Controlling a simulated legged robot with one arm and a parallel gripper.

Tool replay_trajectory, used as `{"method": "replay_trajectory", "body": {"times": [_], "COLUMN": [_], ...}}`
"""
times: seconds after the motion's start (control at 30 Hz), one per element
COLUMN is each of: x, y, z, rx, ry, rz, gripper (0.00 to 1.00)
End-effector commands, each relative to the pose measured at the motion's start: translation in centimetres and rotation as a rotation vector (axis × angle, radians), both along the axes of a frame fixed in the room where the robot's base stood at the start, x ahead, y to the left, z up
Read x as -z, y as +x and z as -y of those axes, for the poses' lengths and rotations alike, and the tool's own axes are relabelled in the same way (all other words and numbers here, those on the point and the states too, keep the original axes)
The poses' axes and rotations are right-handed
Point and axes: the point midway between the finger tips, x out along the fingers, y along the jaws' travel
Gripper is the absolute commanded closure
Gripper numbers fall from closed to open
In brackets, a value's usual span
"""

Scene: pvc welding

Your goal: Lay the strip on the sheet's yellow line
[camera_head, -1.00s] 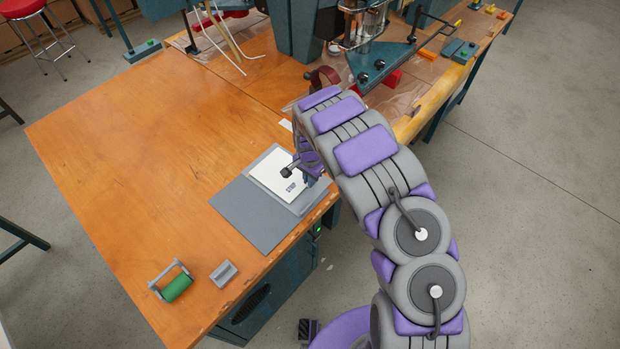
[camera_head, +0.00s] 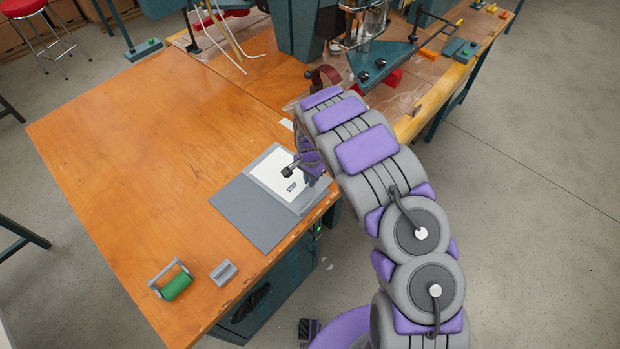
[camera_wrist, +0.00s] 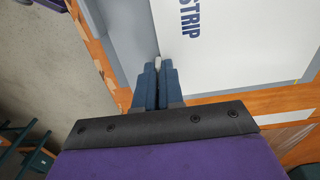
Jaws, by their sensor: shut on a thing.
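My gripper (camera_wrist: 158,68) is shut, with a thin pale piece (camera_wrist: 158,62), seemingly the strip, between its fingertips in the wrist view. Most of that piece is hidden by the fingers. The fingertips are at the edge of a white panel (camera_wrist: 240,40) printed STRIP. In the head view the same white panel (camera_head: 275,172) lies in a grey holder on the table, and my gripper is at its right side, partly hidden by my arm. A plain grey sheet (camera_head: 247,214) lies left of the holder. No yellow line shows on it.
The wooden table (camera_head: 140,150) is clear to the left. A green roller (camera_head: 176,286) and a small grey block (camera_head: 224,272) lie near its front edge. A teal machine (camera_head: 385,65) stands at the back right.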

Motion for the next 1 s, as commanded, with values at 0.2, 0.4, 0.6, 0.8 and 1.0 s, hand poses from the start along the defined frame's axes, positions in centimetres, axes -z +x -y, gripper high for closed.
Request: {"method": "replay_trajectory", "body": {"times": [0.2, 0.4, 0.6, 0.8, 1.0], "x": [-0.02, -0.02, -0.02, -0.01, -0.01], "y": [0.0, -0.06, -0.05, -0.05, -0.05], "z": [0.01, 0.09, 0.1, 0.1, 0.1], "rx": [0.0, 0.001, 0.0, 0.0, 0.0], "ry": [0.0, 0.0, 0.001, 0.0, 0.0], "rz": [0.0, 0.0, 0.001, 0.0, 0.0], "gripper": [1.0, 1.0, 0.92, 0.72, 0.63]}}
